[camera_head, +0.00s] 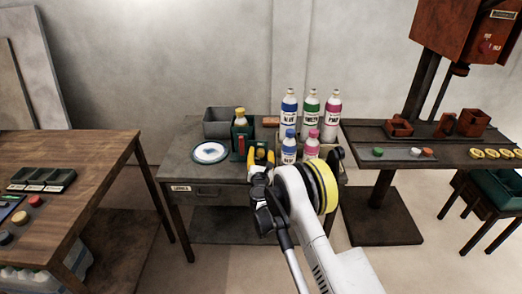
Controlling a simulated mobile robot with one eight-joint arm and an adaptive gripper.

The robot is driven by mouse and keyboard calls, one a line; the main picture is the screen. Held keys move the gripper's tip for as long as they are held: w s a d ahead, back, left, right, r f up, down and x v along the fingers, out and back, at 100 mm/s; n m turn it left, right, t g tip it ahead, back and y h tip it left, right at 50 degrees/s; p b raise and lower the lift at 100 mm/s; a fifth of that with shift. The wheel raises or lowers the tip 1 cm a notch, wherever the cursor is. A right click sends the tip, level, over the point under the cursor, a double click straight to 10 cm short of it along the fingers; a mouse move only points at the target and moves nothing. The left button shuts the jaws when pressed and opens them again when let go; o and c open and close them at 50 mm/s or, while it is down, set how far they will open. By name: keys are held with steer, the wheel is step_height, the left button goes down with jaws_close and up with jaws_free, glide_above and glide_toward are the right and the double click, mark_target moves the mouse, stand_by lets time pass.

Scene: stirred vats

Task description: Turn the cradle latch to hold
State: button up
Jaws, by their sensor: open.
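A dark green holder, which looks like the cradle (235,133), stands on the grey middle table. A yellow-topped bottle (240,113) is in or behind it; I cannot tell which. A small red part (242,146) shows on its front; it may be the latch, but it is too small to tell how it is set. My gripper (259,155), with yellow fingers, is open just right of the cradle, near the table's front. I cannot tell if it touches anything. My arm hides part of the table's right side.
Several labelled bottles (311,110) stand close on the right. A wooden table (90,150) is at left, a press bench (450,152) at right.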

steer(key=shift+s, duration=0.1)
steer(key=shift+s, duration=0.1)
jaws_close()
